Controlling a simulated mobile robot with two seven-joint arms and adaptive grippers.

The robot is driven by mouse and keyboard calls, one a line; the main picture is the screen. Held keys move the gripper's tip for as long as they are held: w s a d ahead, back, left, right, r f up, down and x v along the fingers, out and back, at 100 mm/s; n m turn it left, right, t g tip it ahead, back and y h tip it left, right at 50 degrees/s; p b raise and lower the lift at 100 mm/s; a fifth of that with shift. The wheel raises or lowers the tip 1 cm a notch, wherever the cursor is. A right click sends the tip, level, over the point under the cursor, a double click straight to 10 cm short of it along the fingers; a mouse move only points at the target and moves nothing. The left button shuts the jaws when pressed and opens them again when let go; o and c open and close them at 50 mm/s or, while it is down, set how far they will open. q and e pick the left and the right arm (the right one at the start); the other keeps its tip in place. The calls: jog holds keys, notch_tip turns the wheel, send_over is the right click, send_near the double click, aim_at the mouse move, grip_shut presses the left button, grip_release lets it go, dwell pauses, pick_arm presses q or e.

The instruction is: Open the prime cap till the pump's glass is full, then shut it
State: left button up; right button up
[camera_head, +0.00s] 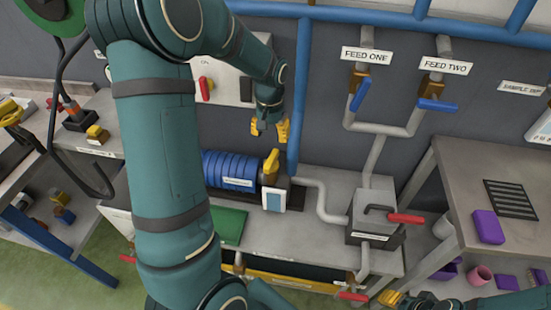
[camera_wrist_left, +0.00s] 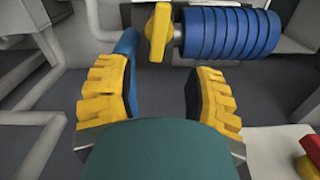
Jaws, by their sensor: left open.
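The pump is a ribbed blue cylinder (camera_head: 231,170) lying on its side on the bench, with a white label. A yellow handle-like part, possibly the prime cap (camera_head: 271,163), stands at its right end. These show in the left wrist view as the blue pump (camera_wrist_left: 230,34) and yellow part (camera_wrist_left: 158,32). A white-framed bluish panel (camera_head: 272,200), perhaps the glass, is below; its level is unreadable. My left gripper (camera_head: 270,130) is open and empty above the yellow part, apart from it; its fingers (camera_wrist_left: 163,92) are spread. My right gripper (camera_head: 388,298) is partly visible bottom right; its jaws are unclear.
A grey box with a red-handled lever (camera_head: 405,218) stands right of the pump. Feed one valve (camera_head: 358,95) and feed two valve (camera_head: 437,104) have blue handles. A vertical blue pipe (camera_head: 299,100) runs close by my left gripper.

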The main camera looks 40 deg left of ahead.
aim_at(271, 158)
pick_arm(q)
notch_tip(271, 158, down, 11)
jog(key=shift+f+b, duration=0.1)
jog(key=shift+b, duration=0.75)
grip_shut()
